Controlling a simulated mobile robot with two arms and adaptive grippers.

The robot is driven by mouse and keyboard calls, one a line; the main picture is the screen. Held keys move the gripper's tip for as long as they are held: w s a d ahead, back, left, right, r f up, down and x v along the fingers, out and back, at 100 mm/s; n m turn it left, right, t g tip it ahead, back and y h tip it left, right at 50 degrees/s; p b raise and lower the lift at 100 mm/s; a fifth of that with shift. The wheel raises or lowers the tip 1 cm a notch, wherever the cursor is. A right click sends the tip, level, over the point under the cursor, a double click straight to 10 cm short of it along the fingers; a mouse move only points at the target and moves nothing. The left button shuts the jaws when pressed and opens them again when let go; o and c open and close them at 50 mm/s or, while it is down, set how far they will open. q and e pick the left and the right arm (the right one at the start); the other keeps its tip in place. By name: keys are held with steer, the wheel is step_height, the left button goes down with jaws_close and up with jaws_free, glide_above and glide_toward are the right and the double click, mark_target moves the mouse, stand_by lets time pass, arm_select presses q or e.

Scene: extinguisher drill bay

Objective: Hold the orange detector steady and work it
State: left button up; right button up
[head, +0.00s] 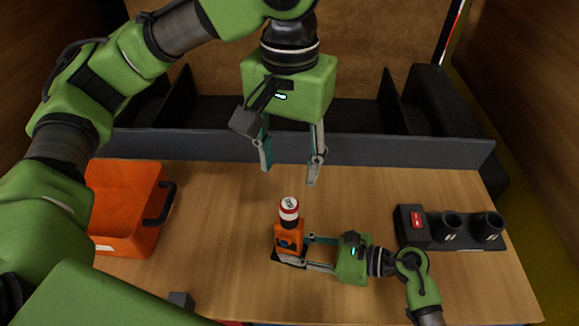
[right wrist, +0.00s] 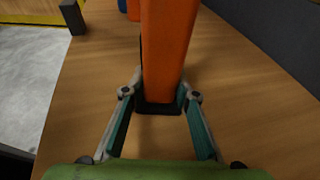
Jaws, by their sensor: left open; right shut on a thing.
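The orange detector (head: 289,234) stands upright on the table, with a black base and a red-and-white cap (head: 289,208) on top. In the right wrist view the detector's orange body (right wrist: 168,50) rises between the fingers. My right gripper (head: 306,252) comes in from the right and is shut on the detector low on its body; it also shows in the right wrist view (right wrist: 160,105). My left gripper (head: 290,175) points down, open and empty, above and behind the detector's cap, apart from it.
An orange bin (head: 125,215) with a dark handle stands at the left of the wooden table (head: 220,215). A black holder (head: 450,229) with two round cups and a red label is at the right. A dark low wall (head: 380,150) runs along the back edge.

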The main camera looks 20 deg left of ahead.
steer(key=shift+s+f, duration=0.1)
steer(key=shift+f, duration=0.05)
steer(key=o, duration=0.9)
steer(key=shift+d, duration=0.1)
steer(key=v, duration=1.2)
